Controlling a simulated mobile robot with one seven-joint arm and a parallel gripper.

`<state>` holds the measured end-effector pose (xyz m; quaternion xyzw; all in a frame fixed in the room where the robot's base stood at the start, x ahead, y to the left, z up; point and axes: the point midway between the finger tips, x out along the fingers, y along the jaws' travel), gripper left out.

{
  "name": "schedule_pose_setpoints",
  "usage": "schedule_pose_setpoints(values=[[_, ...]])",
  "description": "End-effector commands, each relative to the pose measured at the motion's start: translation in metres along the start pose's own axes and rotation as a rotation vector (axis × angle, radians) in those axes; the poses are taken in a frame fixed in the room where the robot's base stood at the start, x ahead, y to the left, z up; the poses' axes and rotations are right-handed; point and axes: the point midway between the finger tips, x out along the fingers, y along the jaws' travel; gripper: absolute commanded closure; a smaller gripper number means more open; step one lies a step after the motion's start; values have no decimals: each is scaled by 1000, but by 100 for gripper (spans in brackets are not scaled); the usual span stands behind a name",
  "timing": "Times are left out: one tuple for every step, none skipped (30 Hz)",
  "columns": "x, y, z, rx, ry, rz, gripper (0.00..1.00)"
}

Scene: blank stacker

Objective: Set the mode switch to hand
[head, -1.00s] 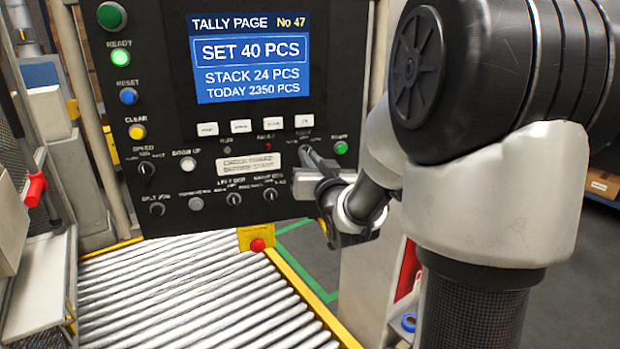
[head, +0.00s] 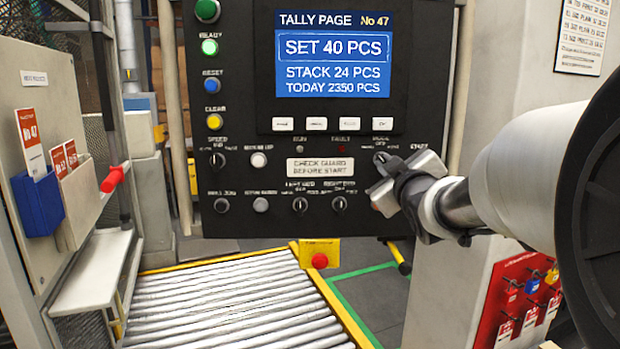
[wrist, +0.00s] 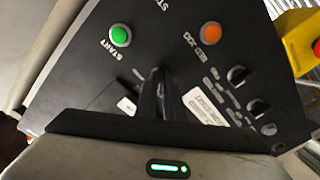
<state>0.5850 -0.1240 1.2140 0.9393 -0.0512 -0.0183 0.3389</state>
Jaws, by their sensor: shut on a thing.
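The mode switch sits at the right of the black control panel (head: 430,60), under a small label (head: 381,140) reading roughly "MODE OFF", with a smaller mark on each side. My gripper (head: 382,163) is at the panel face just below that label, shut on the switch knob. The fingers cover the knob, so I cannot read which mark it points to. In the wrist view my gripper (wrist: 160,95) reaches the panel as two dark fingers close together. The green START button (wrist: 120,36) is up and left of them there; my gripper hides it in the head view.
Other knobs, such as the speed knob (head: 217,160), and the screen (head: 332,53) share the panel. An orange button (wrist: 210,33) is near my fingers. A roller conveyor (head: 230,305) lies below; a red lockout board (head: 520,300) stands lower right.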

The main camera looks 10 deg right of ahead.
Motion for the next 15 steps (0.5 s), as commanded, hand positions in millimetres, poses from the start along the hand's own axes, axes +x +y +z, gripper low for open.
schedule_pose_setpoints(values=[[0,0,0,-22,5,4,100],[0,0,0,-35,6,4,100],[0,0,0,-49,5,4,100],[0,0,0,-59,5,4,100],[0,0,0,-68,4,3,100],[0,1,0,-78,4,3,100],[0,1,-1,-84,4,3,100],[0,1,-1,-90,4,3,100],[0,1,-1,-96,4,4,100],[0,2,-2,-99,4,4,100],[0,2,-2,-103,4,4,100],[0,2,-2,-106,5,4,100],[0,2,-2,-108,5,4,100],[0,2,-2,-109,5,3,100],[0,2,-2,-110,5,3,100]])
